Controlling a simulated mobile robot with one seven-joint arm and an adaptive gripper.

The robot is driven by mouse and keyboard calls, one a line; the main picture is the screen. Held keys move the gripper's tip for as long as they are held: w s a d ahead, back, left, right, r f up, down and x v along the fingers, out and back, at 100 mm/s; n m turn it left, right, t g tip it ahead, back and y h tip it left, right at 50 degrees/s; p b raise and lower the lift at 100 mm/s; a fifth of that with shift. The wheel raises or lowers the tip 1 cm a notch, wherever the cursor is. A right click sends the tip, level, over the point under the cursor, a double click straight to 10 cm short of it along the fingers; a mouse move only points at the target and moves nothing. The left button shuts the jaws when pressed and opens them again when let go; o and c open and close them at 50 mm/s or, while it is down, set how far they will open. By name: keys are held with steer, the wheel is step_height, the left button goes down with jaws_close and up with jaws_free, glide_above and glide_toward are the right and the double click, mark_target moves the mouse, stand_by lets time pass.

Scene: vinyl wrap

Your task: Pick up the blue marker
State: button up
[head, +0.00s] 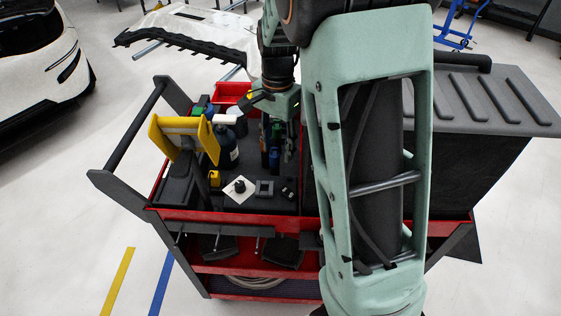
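My gripper (278,138) points down over the tool cart's top tray, near its middle. A small upright blue object (274,159), which looks like the blue marker, stands directly below or between the fingers. A dark upright item with a green part is close by it. The fingers are small, dark and partly overlapped by these items, so I cannot tell whether they are open or touch the marker. My own arm hides the area to the right.
The red cart (180,214) has a black handle (135,125) at left. Its tray holds a yellow-and-grey tool (185,137), a dark blue bottle (227,147), a small yellow item (214,178) and a white square (238,190). A ribbed dark lid (490,95) is at right.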

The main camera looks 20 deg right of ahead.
mark_target(274, 173)
step_height(274, 173, down, 5)
steer(key=shift+a+b, duration=0.1)
steer(key=shift+b, duration=0.2)
steer(key=shift+w+a+f+b, duration=0.1)
steer(key=shift+a+f+b, duration=0.05)
steer(key=shift+f, duration=0.75)
steer(key=shift+w+a+f+b, duration=0.1)
steer(key=shift+a+f, duration=0.05)
steer(key=shift+f, duration=0.8)
steer(key=shift+a+f+b, duration=0.15)
steer(key=shift+f, duration=0.75)
steer(key=shift+c, duration=0.2)
jaws_close()
